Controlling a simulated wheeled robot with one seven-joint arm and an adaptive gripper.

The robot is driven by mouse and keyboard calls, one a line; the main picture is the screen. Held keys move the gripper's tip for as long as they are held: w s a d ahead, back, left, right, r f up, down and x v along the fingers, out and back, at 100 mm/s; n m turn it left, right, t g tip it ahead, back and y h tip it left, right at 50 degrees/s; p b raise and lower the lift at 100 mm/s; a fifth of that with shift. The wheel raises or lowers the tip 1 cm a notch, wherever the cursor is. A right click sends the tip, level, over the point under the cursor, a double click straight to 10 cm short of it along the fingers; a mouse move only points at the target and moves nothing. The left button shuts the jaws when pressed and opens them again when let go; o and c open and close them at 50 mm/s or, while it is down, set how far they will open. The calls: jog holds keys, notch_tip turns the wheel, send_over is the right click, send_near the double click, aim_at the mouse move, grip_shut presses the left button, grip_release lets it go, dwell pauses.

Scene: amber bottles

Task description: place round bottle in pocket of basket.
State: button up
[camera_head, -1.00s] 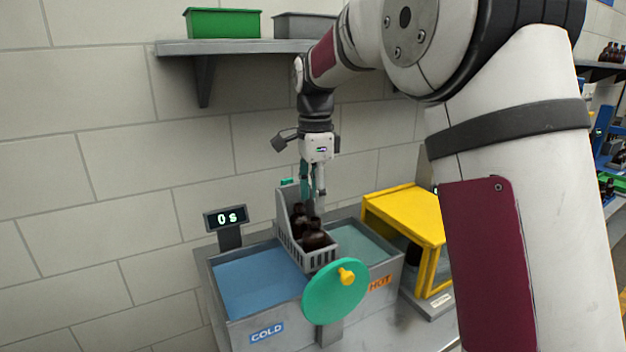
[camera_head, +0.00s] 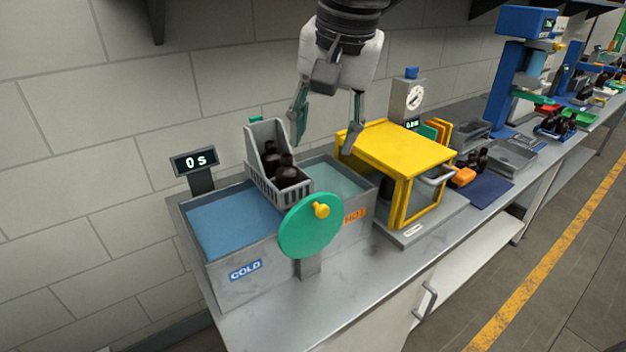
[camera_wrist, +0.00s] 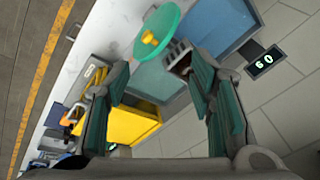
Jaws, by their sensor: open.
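The grey basket (camera_head: 254,140) stands at the divider between the cold and hot baths, with dark brown bottles (camera_head: 287,174) inside it. I cannot tell which of them is round, nor make out separate pockets. My gripper (camera_head: 325,128) is open and empty, its green-padded fingers spread above and right of the basket, over the hot side. In the wrist view my gripper (camera_wrist: 165,95) also shows wide apart, with the basket (camera_wrist: 178,55) near the right finger. Another dark shape is partly visible inside the yellow-framed box (camera_head: 392,150).
The cold bath (camera_head: 232,222) has a green disc (camera_head: 311,226) with a yellow knob at its front. A display (camera_head: 195,162) reads 0 s. More dark bottles (camera_head: 478,160) stand on the bench to the right, beyond the yellow box. A shelf hangs above.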

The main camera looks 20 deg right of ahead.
jog(key=s+f+n+t, duration=0.2)
jog(key=s+f+n, duration=0.4)
jog(key=s, duration=0.5)
jog(key=shift+s+f+n, duration=0.25)
jog(key=shift+s+n, duration=0.05)
jog(key=shift+n, duration=0.5)
jog(key=shift+a, duration=0.1)
